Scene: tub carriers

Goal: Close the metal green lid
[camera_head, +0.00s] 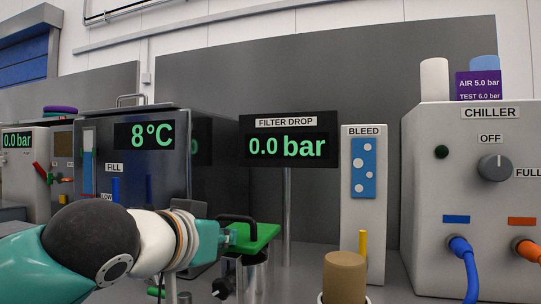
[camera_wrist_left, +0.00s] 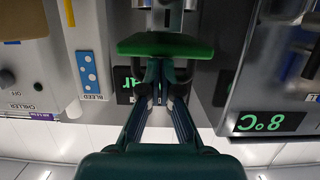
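The green lid (camera_head: 262,236) is a flat plate with a black handle (camera_head: 236,217) at its left side. It lies slightly tilted at a metal canister (camera_head: 254,277); I cannot tell whether it touches the rim. In the left wrist view, the lid (camera_wrist_left: 165,46) shows edge-on just past my fingertips. My left gripper (camera_head: 226,236) is at the lid's left edge, and its fingers (camera_wrist_left: 164,72) are drawn together with nothing visible between them. Contact with the lid is unclear. My right gripper is not in view.
The FILTER DROP display (camera_head: 288,140) stands on a post behind the lid. The BLEED box (camera_head: 363,215) and a tan cylinder (camera_head: 344,276) are to its right. The chiller (camera_head: 470,200) with hoses is farther right. An 8°C unit (camera_head: 150,150) stands behind my left arm.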

